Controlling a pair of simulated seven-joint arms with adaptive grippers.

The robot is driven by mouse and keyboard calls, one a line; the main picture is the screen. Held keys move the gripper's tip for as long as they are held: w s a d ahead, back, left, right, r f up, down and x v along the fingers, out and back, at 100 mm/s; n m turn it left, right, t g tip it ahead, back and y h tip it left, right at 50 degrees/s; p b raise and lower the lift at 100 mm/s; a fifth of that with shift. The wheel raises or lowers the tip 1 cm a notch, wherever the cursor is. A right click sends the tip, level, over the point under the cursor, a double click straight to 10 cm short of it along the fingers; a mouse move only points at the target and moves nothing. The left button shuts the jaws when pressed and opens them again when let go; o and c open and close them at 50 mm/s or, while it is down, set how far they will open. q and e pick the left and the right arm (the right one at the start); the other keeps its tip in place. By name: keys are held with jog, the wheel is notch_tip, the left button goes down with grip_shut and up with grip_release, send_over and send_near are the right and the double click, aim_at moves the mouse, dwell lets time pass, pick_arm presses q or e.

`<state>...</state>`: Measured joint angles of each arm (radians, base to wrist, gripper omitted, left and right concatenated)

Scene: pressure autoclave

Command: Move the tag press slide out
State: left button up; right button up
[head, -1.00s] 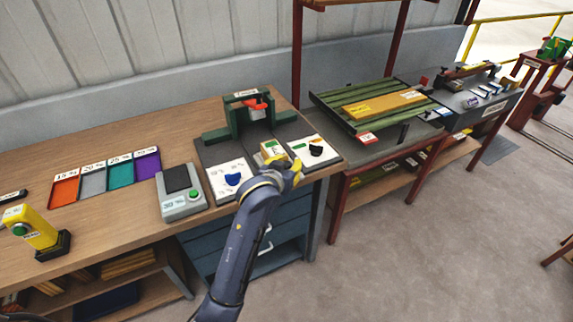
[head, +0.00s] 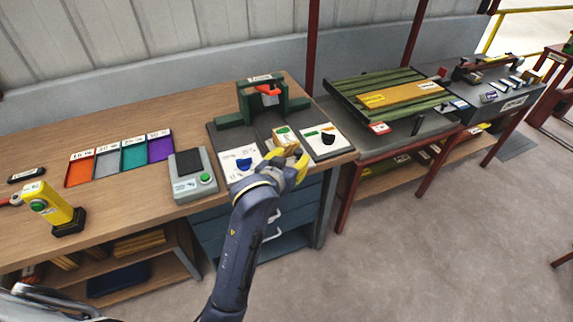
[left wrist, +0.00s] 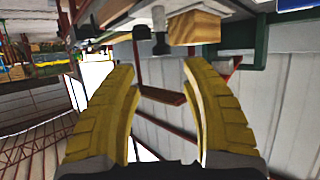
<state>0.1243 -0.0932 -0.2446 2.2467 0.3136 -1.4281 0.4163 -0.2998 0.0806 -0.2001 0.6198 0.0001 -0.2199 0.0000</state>
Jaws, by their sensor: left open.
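The tag press is a green frame (head: 243,105) with an orange-red handle (head: 268,90), standing at the back of a dark base plate on the wooden bench. Its slide runs forward from the frame toward the bench's front edge. A light wooden block (head: 284,137) sits at the slide's front; it also shows in the left wrist view (left wrist: 195,27). A dark knob (left wrist: 159,32) hangs beside it there, upside down in that view. My left gripper (head: 288,164) is at the bench's front edge, just in front of the block. Its yellow fingers (left wrist: 158,70) are open with nothing between them.
White cards lie left (head: 240,163) and right (head: 325,141) of the slide, with a blue and a black piece. A grey scale (head: 192,175) and coloured trays (head: 120,158) are to the left. A green slatted table (head: 390,97) stands right. Floor in front is clear.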

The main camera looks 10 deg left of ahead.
pick_arm(q)
jog(key=shift+v, duration=2.35)
notch_tip(320, 180, down, 31)
jog(key=g, duration=0.4)
jog(key=s+a+f+m+g+y, duration=0.1)
jog(key=s+f, duration=0.3)
jog(key=f, duration=0.3)
jog(key=s+a+f+g, duration=0.1)
jog(key=s+f, duration=0.2)
jog(key=f, duration=0.4)
jog(key=s+a+f+g, duration=0.2)
jog(key=s+a+f, duration=0.1)
jog(key=s+f, duration=0.65)
jog(key=s+a+f+g, duration=0.1)
jog(key=s+a+f, duration=0.1)
jog(key=s+f, duration=0.75)
jog(key=s+a+f+g, duration=0.1)
jog(key=s+a+f, duration=0.3)
jog(key=s, duration=0.8)
jog(key=s+a+f+g+y, duration=0.1)
jog(key=s+a+f, duration=0.3)
jog(key=s, duration=0.8)
jog(key=shift+m+g, duration=0.4)
jog(key=shift+g, duration=0.1)
